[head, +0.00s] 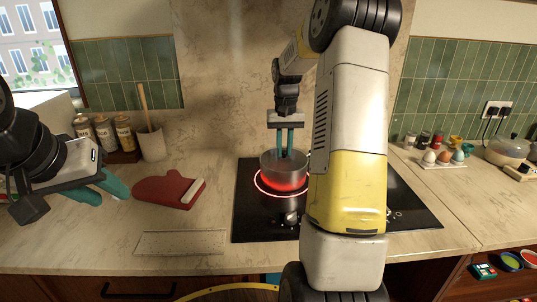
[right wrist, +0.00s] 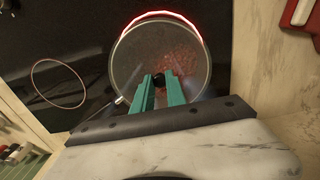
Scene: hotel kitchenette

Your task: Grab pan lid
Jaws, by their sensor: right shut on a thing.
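The pan lid (right wrist: 128,62) is a round glass lid with a dark knob, seen from above in the right wrist view. It lies over the pot (head: 283,170), which stands on the glowing red ring of the black hob. My right gripper (right wrist: 160,82) points down over the lid with its green fingers shut on the knob. In the head view my right gripper (head: 284,152) is above the pot, and my arm hides part of the hob. My left gripper (head: 118,190) is over the left counter, its green fingers apart and empty.
A red oven mitt (head: 165,191) lies left of the hob (head: 250,224). A pale rectangular board (head: 181,243) is at the front. Spice jars (head: 103,133) and a utensil crock (head: 151,144) stand behind. An egg holder (head: 443,163) is on the right counter.

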